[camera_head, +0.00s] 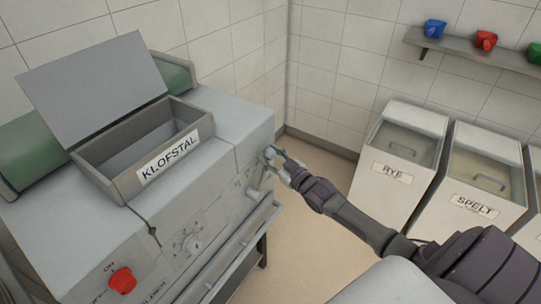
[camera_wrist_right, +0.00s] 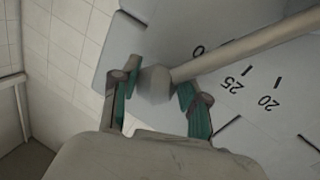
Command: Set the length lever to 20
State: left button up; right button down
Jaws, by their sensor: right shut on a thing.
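The length lever (camera_wrist_right: 235,47) is a pale rod with a faceted knob (camera_wrist_right: 154,86) at its end, seen in the right wrist view. My right gripper (camera_wrist_right: 160,92) is shut on the knob, with a green-padded finger on each side. The rod crosses the scale (camera_wrist_right: 255,90) between the 25 and a partly covered number ending in 0. The 20 lies farther to the right. In the head view my right gripper (camera_head: 277,160) is at the right end of the grey KLOFSTAL machine (camera_head: 205,175), mostly hiding the lever. My left gripper is not in view.
The machine's front has a dial (camera_head: 191,243), a red button (camera_head: 122,280) and a long bar along its lower edge. An open hopper (camera_head: 150,165) is on top. RYE (camera_head: 392,172) and SPELT (camera_head: 474,205) bins stand at right. Floor shows between machine and bins.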

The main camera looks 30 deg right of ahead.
aim_at(232, 174)
jog(key=shift+d+r, duration=0.1)
jog(key=shift+s+a+r+n, duration=0.2)
jog(key=shift+a+r+n, duration=0.05)
jog(key=shift+a+n, duration=0.2)
jog(key=shift+s+a+r+n, duration=0.2)
jog(key=shift+a+n, duration=0.15)
jog(key=shift+n, duration=0.1)
jog(key=a+n, duration=0.1)
jog(key=s+a+n+t, duration=0.1)
jog(key=a+n, duration=0.1)
jog(key=a, duration=0.1)
jog(key=shift+s+r+n, duration=0.25)
jog(key=shift+r+n, duration=0.05)
jog(key=shift+r, duration=0.1)
jog(key=a+n+b, duration=0.1)
jog(key=n, duration=0.1)
jog(key=s+a+n+y+b, duration=0.1)
jog(key=a+n, duration=0.1)
jog(key=s+a+f+n+t+y+b, duration=0.1)
jog(key=a, duration=0.1)
jog(key=shift+s+a+n, duration=0.1)
jog(key=shift+a+n, duration=0.05)
jog(key=shift+n, duration=0.25)
jog(key=shift+s+a+f+n+y+b, duration=0.15)
jog(key=shift+s+a+n+y+b, duration=0.05)
jog(key=shift+a+n+b, duration=0.35)
jog(key=shift+s+a+f+n+y+b, duration=0.2)
jog(key=shift+a+n+b, duration=0.1)
jog(key=shift+a+n, duration=0.25)
jog(key=shift+d+r, duration=0.1)
